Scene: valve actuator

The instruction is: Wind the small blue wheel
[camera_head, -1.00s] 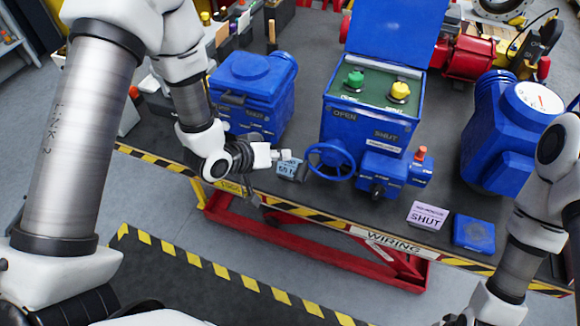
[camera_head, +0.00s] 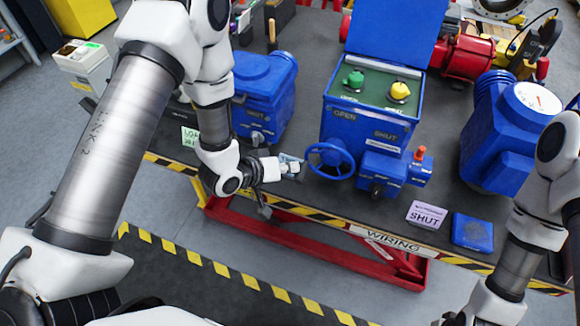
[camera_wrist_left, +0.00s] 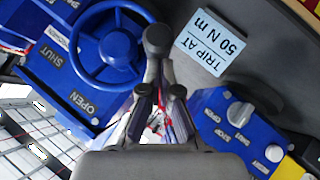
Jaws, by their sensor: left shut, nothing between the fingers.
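The small blue wheel (camera_head: 330,161) is a spoked handwheel on the front left of the blue actuator box (camera_head: 340,117), above the bench's front edge. It also shows at upper left in the left wrist view (camera_wrist_left: 107,45), beside the words SHUT and OPEN. My left gripper (camera_head: 294,167) is just left of the wheel, shut and empty. In the left wrist view its closed fingers (camera_wrist_left: 157,58) point up the picture beside the wheel's rim; I cannot tell whether they touch it. My right arm is at the right edge, its gripper outside the picture.
A TRIP AT 50 N m card (camera_wrist_left: 213,43) lies near the wheel. Another blue unit (camera_head: 262,97) stands left, and a gauge-topped blue unit (camera_head: 505,130) stands right. A SHUT card (camera_head: 427,214) and blue plate (camera_head: 473,232) lie at the front. Striped tape marks the bench edge.

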